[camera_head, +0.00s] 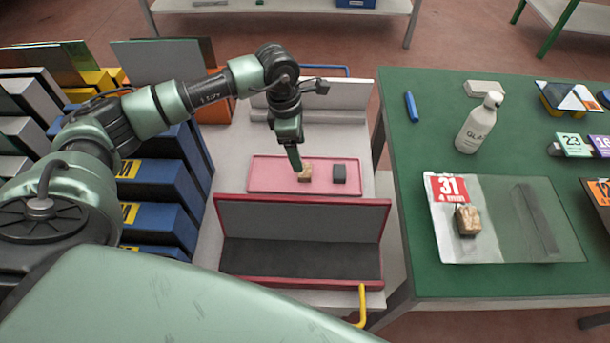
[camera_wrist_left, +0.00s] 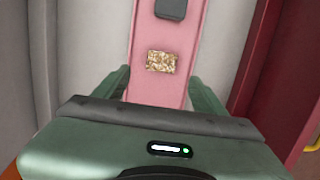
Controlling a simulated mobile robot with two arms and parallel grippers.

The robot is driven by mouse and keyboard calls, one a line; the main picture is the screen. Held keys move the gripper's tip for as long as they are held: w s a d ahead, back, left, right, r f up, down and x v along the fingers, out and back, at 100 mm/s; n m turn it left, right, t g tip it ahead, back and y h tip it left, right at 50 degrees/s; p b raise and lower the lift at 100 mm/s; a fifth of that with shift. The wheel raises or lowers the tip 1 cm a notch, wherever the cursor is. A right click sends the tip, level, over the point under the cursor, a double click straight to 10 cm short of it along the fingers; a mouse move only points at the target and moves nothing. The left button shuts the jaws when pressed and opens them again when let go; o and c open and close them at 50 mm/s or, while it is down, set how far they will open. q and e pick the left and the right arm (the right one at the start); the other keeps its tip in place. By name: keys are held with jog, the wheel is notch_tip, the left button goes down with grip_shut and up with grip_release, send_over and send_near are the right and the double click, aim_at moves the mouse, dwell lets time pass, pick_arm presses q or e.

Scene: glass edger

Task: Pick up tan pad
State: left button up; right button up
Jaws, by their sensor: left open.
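The tan pad (camera_head: 305,174) is a small speckled block lying on the pink tray (camera_head: 262,176). My left gripper (camera_head: 297,165) reaches down over the tray, with its fingertips at the left side of the pad in the head view. In the left wrist view, the tan pad (camera_wrist_left: 161,61) lies flat on the pink tray (camera_wrist_left: 150,25), ahead of and between the two open fingers of my left gripper (camera_wrist_left: 160,88). The fingers are apart and hold nothing. My right gripper is not in view.
A dark grey pad (camera_head: 339,174) lies on the tray right of the tan pad. A red-edged bin (camera_head: 300,260) stands in front of the tray. The green table (camera_head: 405,165) at right bears a white bottle (camera_head: 478,124) and a brown block (camera_head: 467,220). Blue boxes (camera_head: 160,180) stand at left.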

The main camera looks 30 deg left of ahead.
aim_at(305, 173)
pick_arm(q)
jog(key=f, duration=0.2)
jog(key=d+f+p, duration=0.1)
jog(key=f, duration=0.4)
jog(key=shift+w+d+f, duration=0.15)
jog(key=shift+w+f, duration=0.05)
jog(key=c, duration=1.4)
jog(key=shift+r, duration=0.15)
